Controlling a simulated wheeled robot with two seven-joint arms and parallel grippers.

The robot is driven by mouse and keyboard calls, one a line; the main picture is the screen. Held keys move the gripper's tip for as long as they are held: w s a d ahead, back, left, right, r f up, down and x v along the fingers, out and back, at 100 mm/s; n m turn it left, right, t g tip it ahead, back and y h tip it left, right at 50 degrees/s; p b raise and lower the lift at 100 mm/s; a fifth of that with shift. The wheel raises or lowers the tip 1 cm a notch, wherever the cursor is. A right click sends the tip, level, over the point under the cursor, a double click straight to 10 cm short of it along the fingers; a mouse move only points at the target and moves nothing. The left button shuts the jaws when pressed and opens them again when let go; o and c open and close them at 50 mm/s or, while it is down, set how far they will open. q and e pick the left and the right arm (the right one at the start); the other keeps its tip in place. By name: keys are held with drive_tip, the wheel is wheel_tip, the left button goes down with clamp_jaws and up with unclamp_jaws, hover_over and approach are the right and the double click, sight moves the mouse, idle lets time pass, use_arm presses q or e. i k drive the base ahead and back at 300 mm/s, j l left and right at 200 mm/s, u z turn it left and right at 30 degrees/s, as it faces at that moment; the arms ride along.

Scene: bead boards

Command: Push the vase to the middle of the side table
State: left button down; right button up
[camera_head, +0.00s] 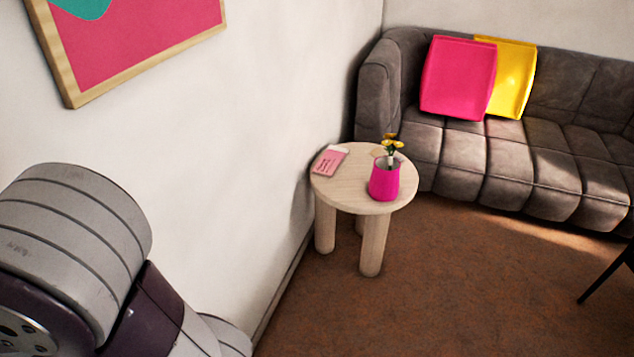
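A pink vase (384,183) with yellow flowers stands upright on the round, light wooden side table (340,190). It is right of the table's middle, close to the front right edge. A pink book or card (329,162) lies on the left part of the tabletop. A small tan item, partly hidden by the flowers, lies behind the vase. My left arm shows large at the lower left, well apart from the table. Neither of my grippers is in view.
A white wall runs along the left, close to the table. A grey-brown sofa (470,165) with a pink cushion (458,78) and a yellow cushion (516,75) stands behind right. The brown floor (440,300) in front is clear. A thin dark leg (605,275) shows at the right edge.

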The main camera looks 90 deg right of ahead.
sight(383, 184)
drive_tip(key=z, duration=3.4)
drive_tip(key=i+l, duration=0.25)
drive_tip(key=i, duration=0.2)
drive_tip(key=i+l, duration=0.2)
drive_tip(key=i, duration=0.25)
drive_tip(key=i+l, duration=0.25)
drive_tip(key=i, duration=0.25)
drive_tip(key=i+l, duration=0.2)
drive_tip(key=i, duration=0.25)
drive_tip(key=i+l+u, duration=0.1)
drive_tip(key=i+l, duration=0.15)
drive_tip(key=i, duration=0.2)
